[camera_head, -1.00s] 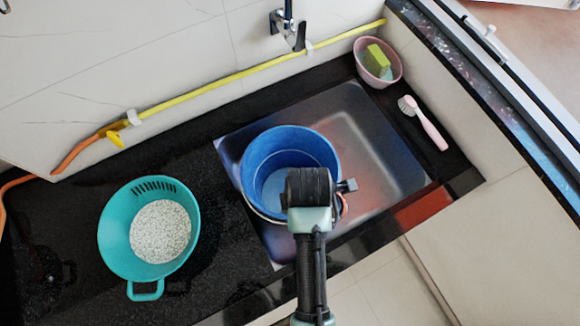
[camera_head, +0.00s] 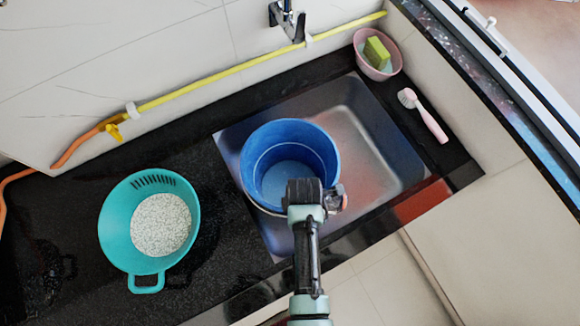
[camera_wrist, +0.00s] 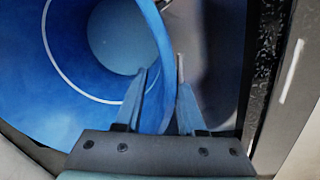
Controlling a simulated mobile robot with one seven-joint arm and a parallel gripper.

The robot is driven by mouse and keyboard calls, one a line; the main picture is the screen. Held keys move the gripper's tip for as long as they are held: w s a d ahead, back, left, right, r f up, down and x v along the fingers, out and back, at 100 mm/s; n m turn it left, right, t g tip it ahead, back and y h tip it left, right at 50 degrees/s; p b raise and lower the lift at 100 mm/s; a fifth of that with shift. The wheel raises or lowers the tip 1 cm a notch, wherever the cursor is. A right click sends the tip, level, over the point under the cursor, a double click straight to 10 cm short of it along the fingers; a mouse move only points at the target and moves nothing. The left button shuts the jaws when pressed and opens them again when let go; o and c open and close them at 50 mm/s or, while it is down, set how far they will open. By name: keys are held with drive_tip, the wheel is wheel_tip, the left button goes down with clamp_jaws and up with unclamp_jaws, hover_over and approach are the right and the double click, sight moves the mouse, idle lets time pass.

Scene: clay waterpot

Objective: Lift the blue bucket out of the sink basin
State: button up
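The blue bucket (camera_head: 275,136) stands in the sink basin (camera_head: 375,145), left of its middle. Its inside and a white ring show in the wrist view (camera_wrist: 85,75). My gripper (camera_head: 318,193) is over the bucket's near right rim and hides part of it. In the wrist view my gripper (camera_wrist: 163,78) has one finger inside the bucket and one outside, with the bucket wall between them. The fingers look apart, with a gap between the wall and the outer finger. The bucket's base is hidden in the head view.
A teal colander (camera_head: 117,230) with white grains stands on the black counter at left. A pink bowl (camera_head: 389,73) with a green sponge (camera_head: 377,52) and a pink brush (camera_head: 430,120) lie at right. A faucet (camera_head: 290,22) and yellow hose (camera_head: 230,76) run along the back wall.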

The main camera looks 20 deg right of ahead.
drive_tip(key=shift+w+f, duration=0.1)
drive_tip(key=shift+f, duration=0.75)
clamp_jaws()
drive_tip(key=shift+w+r, duration=0.1)
idle(0.7)
